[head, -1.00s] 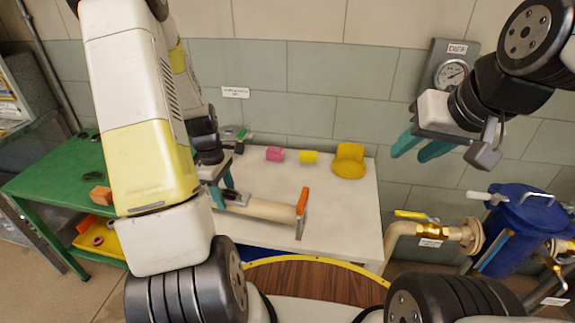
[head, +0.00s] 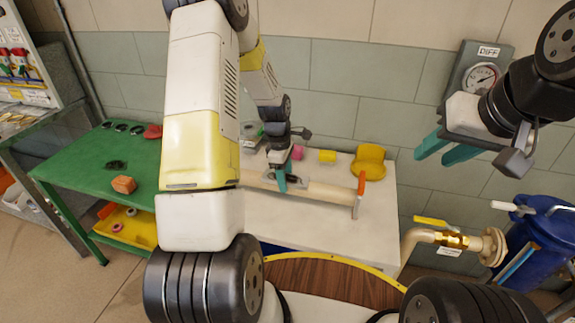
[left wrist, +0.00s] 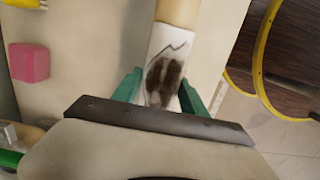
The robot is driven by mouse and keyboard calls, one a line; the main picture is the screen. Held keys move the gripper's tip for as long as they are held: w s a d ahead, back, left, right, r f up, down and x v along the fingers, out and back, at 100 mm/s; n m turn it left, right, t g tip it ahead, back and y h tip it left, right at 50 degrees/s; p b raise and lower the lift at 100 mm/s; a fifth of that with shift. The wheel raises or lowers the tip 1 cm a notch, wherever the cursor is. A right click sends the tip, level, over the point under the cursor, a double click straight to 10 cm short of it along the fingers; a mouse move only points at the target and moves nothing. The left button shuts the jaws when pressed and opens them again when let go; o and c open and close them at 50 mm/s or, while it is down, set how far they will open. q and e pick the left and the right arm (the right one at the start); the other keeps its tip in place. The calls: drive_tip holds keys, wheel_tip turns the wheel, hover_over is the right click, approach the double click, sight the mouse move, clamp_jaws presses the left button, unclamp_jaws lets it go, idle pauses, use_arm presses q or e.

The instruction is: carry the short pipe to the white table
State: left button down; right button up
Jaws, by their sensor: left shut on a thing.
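The short pipe (head: 325,194) is beige, with a white band marked dark (left wrist: 168,60) in the left wrist view. My right gripper (head: 433,157) is open and empty, up at the right by the wall.
A pink block (head: 297,152), a yellow block (head: 327,156) and a yellow curved part (head: 368,160) stand along the table's back. A green table (head: 95,165) is at left. A yellow-handled valve (head: 450,240) and blue drum (head: 527,235) are at right.

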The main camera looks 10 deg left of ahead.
sight(289, 186)
use_arm(q)
drive_tip(key=shift+w+d, duration=0.35)
drive_tip(key=shift+d, duration=0.1)
drive_tip(key=shift+w+d+f, duration=0.1)
drive_tip(key=shift+f, duration=1.65)
drive_tip(key=shift+f, duration=0.1)
drive_tip(key=c, duration=0.6)
unclamp_jaws()
drive_tip(key=shift+f, duration=0.1)
